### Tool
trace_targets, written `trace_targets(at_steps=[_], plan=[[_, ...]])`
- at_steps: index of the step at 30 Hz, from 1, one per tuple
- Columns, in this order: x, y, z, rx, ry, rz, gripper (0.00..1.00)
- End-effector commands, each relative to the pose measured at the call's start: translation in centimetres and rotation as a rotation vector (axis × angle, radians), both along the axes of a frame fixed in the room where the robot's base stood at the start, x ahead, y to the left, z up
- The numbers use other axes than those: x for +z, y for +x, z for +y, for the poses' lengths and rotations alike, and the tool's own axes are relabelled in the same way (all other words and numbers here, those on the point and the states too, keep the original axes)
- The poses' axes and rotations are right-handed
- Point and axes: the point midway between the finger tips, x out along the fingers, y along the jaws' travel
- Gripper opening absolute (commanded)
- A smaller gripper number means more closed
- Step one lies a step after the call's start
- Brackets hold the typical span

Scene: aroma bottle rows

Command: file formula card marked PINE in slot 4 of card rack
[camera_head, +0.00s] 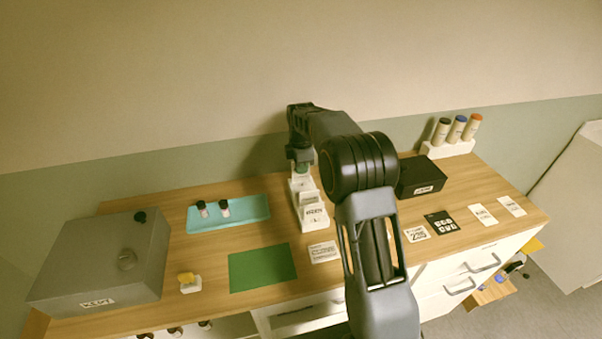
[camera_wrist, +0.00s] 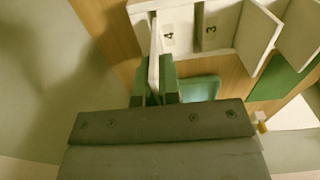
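The white card rack (camera_head: 314,216) stands near the back middle of the wooden desk, with dividers stepping back toward the wall. In the wrist view, the card rack (camera_wrist: 231,20) shows compartments numbered 4 and 3. My gripper (camera_wrist: 154,78) is shut on a thin white card (camera_wrist: 154,55), seen nearly edge-on. The card's far end reaches the left side of the compartment numbered 4; I cannot tell how deep it sits. Its marking does not show. In the head view my gripper (camera_head: 301,165) is over the rack's rear end, partly hidden by my arm.
A green mat (camera_head: 262,268) and a teal tray (camera_head: 229,213) with two bottles lie left of the rack. A grey box (camera_head: 100,262) stands far left. A black box (camera_head: 420,177), flat cards and a holder (camera_head: 447,149) with three capped tubes are right.

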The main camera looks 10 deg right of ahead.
Motion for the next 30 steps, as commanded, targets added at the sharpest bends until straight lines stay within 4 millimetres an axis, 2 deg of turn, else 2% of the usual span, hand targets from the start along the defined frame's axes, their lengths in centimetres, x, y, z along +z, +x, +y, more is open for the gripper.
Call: trace_targets(at_steps=[9,21,24,30], plan=[[-3.3,0.4,0.0,0.0,0.0,0.003,0.0],[-3.9,0.4,0.0,0.0,0.0,0.001,0.0],[-3.8,0.4,0.0,0.0,0.0,0.001,0.12],[-3.8,0.4,0.0,0.0,0.0,0.001,0.3]])
